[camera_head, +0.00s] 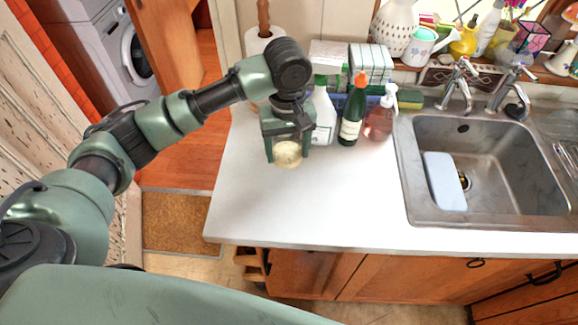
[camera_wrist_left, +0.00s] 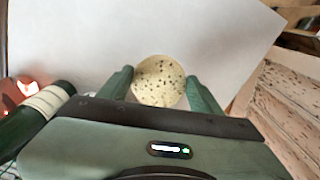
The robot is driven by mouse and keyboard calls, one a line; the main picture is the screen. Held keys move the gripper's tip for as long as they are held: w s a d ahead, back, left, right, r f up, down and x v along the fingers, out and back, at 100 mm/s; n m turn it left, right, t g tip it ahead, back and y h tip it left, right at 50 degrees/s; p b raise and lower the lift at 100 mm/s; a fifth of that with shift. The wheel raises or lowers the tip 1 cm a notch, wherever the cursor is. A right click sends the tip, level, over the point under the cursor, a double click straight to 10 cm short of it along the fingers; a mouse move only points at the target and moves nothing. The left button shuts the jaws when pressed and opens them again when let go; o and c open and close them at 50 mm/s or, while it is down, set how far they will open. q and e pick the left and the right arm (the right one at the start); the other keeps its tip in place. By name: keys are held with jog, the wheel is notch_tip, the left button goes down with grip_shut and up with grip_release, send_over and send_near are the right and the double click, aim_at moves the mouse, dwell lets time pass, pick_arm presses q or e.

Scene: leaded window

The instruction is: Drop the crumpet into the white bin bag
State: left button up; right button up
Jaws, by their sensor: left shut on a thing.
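The crumpet (camera_head: 287,154) is a pale, round disc with a browned, pitted face. It is between the fingers of my left gripper (camera_head: 287,150), which is shut on it over the left part of the white counter. The left wrist view shows the crumpet (camera_wrist_left: 158,81) between the two green fingers of the left gripper (camera_wrist_left: 160,88). How high it is above the counter is hard to tell. I do not see a white bin bag in either view. My right gripper is not in view.
A spray bottle (camera_head: 323,112), a green bottle (camera_head: 352,112) and a pink soap bottle (camera_head: 379,118) stand right of the gripper. A sink (camera_head: 412,190) is further right. The counter's front (camera_head: 320,205) is clear. A doormat (camera_head: 181,222) lies on the floor at left.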

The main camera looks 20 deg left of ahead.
pick_arm(q)
send_over(288, 180)
notch_tip(288, 180, down, 5)
jog(key=shift+r, duration=0.2)
notch_tip(288, 180, down, 3)
jog(key=shift+f+p, duration=0.2)
jog(key=shift+p, duration=0.35)
jog(key=shift+f, duration=0.2)
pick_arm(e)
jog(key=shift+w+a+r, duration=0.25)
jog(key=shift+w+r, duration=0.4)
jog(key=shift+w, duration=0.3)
pick_arm(q)
jog(key=shift+f, duration=0.15)
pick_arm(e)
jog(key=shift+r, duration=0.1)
pick_arm(q)
jog(key=o, duration=1.3)
jog(key=shift+o, duration=0.2)
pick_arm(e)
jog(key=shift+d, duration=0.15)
